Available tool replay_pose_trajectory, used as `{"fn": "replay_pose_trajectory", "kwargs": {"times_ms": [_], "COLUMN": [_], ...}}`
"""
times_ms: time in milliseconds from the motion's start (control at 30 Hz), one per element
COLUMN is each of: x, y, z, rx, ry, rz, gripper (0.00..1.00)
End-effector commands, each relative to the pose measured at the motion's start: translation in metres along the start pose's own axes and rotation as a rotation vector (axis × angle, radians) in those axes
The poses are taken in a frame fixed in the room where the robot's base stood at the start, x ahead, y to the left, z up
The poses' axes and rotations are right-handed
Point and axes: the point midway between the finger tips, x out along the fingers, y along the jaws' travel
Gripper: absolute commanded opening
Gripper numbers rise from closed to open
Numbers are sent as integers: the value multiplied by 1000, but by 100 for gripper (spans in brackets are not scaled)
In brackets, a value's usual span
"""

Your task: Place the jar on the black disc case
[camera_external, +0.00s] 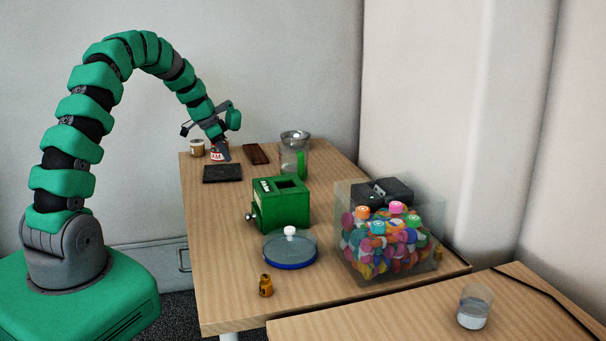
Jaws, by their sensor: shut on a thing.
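My gripper (221,146) reaches down at the far left of the wooden table. It is shut on a small jar (216,156) with a red and white label, partly hidden by the fingers. The black disc case (222,174) lies flat on the table, just in front of the jar in this view. The jar appears beside or behind the case's far edge. I cannot tell whether the jar touches the table or is slightly raised.
Another small jar (197,148) stands left of my gripper. A dark brown flat case (256,154) and a glass jug (295,155) are to the right. A green box (281,206), lidded glass dish (290,250), brown bottle (266,285) and clear bin of colourful items (385,245) stand nearer.

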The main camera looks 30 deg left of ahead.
Motion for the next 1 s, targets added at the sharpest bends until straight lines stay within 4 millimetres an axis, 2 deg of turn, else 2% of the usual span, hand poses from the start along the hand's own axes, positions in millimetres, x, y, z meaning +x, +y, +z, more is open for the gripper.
{"fn": "replay_pose_trajectory", "kwargs": {"times_ms": [200,433,800,833,867,900,1000], "x": [3,35,38,37,37,37,37], "y": [-5,-4,-4,-4,-4,-4,-4], "z": [-5,9,10,10,10,10,10], "rx": [1,0,1,1,1,1,1], "ry": [0,-2,-1,-1,-1,-1,-1], "rz": [1,3,2,2,2,2,2], "gripper": [24,24,24,60,68,73,73]}}
